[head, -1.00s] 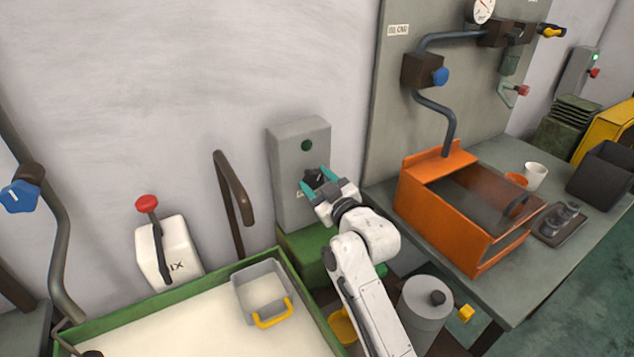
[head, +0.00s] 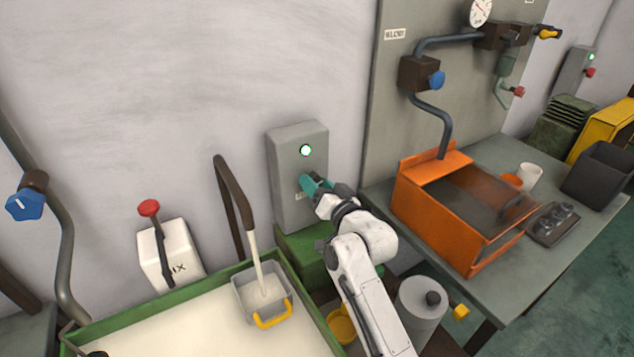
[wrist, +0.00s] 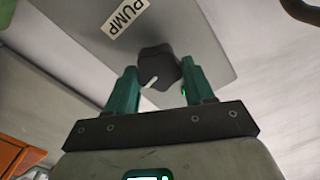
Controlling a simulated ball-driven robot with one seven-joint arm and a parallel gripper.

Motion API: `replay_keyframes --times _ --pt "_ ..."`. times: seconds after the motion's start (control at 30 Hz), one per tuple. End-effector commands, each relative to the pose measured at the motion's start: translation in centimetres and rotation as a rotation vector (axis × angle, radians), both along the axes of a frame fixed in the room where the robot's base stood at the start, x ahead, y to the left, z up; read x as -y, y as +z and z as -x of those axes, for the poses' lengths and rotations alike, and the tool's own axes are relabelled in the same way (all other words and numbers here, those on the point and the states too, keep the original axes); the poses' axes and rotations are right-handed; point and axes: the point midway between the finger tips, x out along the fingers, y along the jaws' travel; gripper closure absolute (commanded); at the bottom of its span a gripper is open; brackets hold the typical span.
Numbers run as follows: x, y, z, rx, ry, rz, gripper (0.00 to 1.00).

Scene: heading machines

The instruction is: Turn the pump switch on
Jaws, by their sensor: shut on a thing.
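The pump switch is a dark rotary knob (wrist: 157,66) with a white pointer line, below a PUMP label (wrist: 125,22) in the wrist view. It sits on a grey wall box (head: 287,160). A lamp (head: 306,150) on the box is lit white-green. My gripper (head: 312,184) is at the front of the box, and its teal fingers stand on either side of the knob in the wrist view (wrist: 156,82), shut on it. In the head view my gripper hides the knob.
Pale liquid pours from a brown spout (head: 232,195) into a grey yellow-handled container (head: 262,292) in a green-rimmed tray (head: 185,296). A white box with a red-knobbed lever (head: 168,250) stands left. An orange bin (head: 440,215) sits on the right-hand bench.

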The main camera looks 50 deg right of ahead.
Motion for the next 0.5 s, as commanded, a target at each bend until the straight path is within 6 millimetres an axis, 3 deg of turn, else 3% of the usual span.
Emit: replay_keyframes --times 0.5 --pt "0.10 -0.17 0.06 0.046 0.000 -0.173 0.78"
